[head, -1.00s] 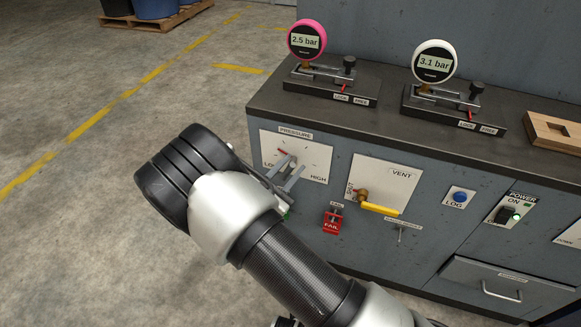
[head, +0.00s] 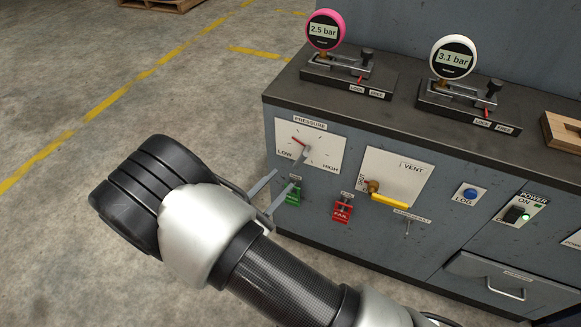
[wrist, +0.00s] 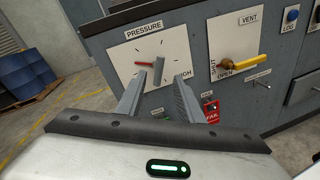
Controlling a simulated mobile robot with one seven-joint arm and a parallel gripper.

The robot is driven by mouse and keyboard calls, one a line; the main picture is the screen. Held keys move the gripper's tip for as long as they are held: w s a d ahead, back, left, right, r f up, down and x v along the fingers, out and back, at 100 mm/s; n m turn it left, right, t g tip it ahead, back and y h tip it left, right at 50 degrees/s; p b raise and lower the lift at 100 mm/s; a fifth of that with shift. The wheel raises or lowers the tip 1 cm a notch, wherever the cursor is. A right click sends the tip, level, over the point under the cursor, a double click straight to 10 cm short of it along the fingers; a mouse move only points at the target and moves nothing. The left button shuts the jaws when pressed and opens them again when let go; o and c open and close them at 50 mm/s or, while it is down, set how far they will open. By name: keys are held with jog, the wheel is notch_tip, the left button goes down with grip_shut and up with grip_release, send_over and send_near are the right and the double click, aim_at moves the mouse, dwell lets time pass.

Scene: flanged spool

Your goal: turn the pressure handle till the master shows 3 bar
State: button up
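The pressure handle (head: 306,152) is a grey bar with a red pointer on the white PRESSURE plate (head: 325,150). Its red end points up and left, on the LOW side. In the wrist view the handle (wrist: 159,68) lies between and beyond my fingertips. My gripper (head: 287,178) is open and empty, its fingers apart and clear of the panel; they also show in the wrist view (wrist: 158,76). The pink gauge (head: 325,30) reads 2.5 bar and the white gauge (head: 454,58) reads 3.1 bar. I see no label telling which is the master.
Right of the handle is the VENT plate (head: 408,172) with a yellow lever (head: 389,200). Below are a green tag (head: 293,197) and a red FAIL tag (head: 343,212). A blue LOG button (head: 470,194) and a power switch (head: 515,214) are further right. Open floor lies left.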

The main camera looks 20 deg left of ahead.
jog(key=shift+v, duration=2.05)
jog(key=shift+d, duration=0.1)
